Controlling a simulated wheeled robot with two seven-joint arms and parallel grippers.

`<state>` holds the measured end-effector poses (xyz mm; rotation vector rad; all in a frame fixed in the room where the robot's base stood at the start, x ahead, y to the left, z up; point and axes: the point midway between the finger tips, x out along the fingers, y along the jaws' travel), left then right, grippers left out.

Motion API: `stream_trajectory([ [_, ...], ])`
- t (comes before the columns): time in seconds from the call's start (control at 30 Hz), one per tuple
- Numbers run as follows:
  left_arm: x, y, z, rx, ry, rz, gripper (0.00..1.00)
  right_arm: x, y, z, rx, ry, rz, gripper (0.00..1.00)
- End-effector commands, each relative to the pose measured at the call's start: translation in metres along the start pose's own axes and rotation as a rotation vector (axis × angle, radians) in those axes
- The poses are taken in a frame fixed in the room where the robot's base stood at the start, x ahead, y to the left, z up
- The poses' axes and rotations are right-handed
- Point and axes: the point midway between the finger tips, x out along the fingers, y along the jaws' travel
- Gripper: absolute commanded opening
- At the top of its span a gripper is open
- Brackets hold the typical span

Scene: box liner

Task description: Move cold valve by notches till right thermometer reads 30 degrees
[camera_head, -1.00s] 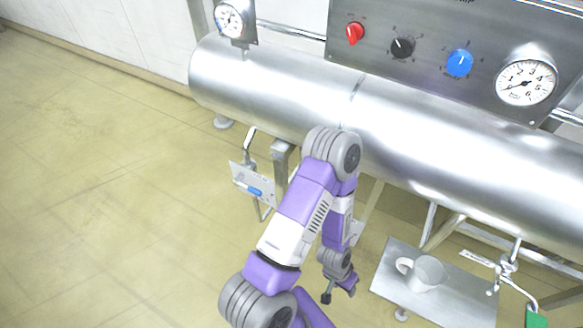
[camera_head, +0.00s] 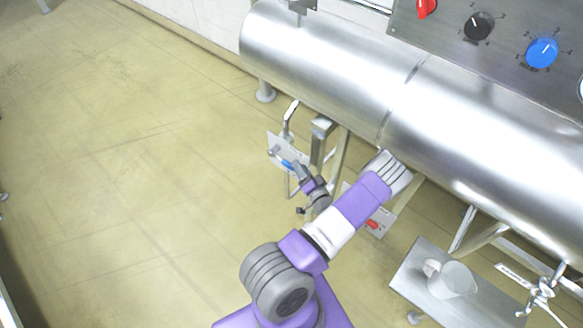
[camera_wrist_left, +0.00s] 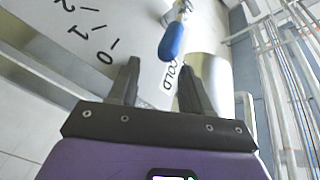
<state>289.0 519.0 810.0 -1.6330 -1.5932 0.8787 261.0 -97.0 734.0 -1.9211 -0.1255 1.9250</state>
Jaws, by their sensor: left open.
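The cold valve has a blue handle (camera_head: 287,163) on a pale plate (camera_head: 273,147) below the steel cylinder's left part. In the left wrist view its handle (camera_wrist_left: 172,41) hangs in front of the plate (camera_wrist_left: 120,22), which carries the marks 0, 1, 2 and a partly hidden word that looks like "cold". My left gripper (camera_wrist_left: 160,70) is open, with the handle's tip just beyond and between its fingertips, apart from them. In the head view the left gripper (camera_head: 299,176) is close beside the handle. The thermometer reading cannot be seen; only a dial's sliver shows at the right edge.
The steel cylinder (camera_head: 470,120) runs above the valves. A red-handled valve (camera_head: 373,225) sits behind my left arm. A cup (camera_head: 455,280) stands on a metal shelf (camera_head: 411,274) at lower right. The control panel has a black (camera_head: 479,26) and a blue knob (camera_head: 542,52). The left floor is clear.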

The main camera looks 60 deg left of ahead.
Motion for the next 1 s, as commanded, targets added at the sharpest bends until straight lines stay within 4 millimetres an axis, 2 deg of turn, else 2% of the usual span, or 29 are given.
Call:
stream_trajectory([
  [0.03, 0.0, 0.007, 0.016, 0.011, 0.013, -0.063, 0.48, 0.012, 0.005, -0.001, 0.0, 0.0, 0.0, 0.48],
  [0.1, -0.002, 0.005, 0.027, 0.018, 0.027, -0.134, 0.48, 0.018, 0.007, -0.001, 0.0, 0.0, 0.0, 0.48],
  [0.23, -0.005, 0.003, 0.038, 0.025, 0.045, -0.212, 0.48, 0.022, 0.008, -0.001, 0.0, 0.001, 0.0, 0.48],
  [0.37, 0.0, -0.001, 0.04, 0.025, 0.048, -0.235, 0.48, 0.022, 0.008, -0.001, 0.0, 0.001, 0.0, 0.48],
  [0.8, 0.059, -0.015, 0.036, 0.024, 0.047, -0.233, 0.48, 0.021, 0.008, -0.001, -0.001, 0.001, 0.0, 0.48],
  [1.0, 0.068, -0.017, 0.035, 0.025, 0.048, -0.231, 0.48, 0.021, 0.008, -0.001, -0.001, 0.001, 0.0, 0.48],
])
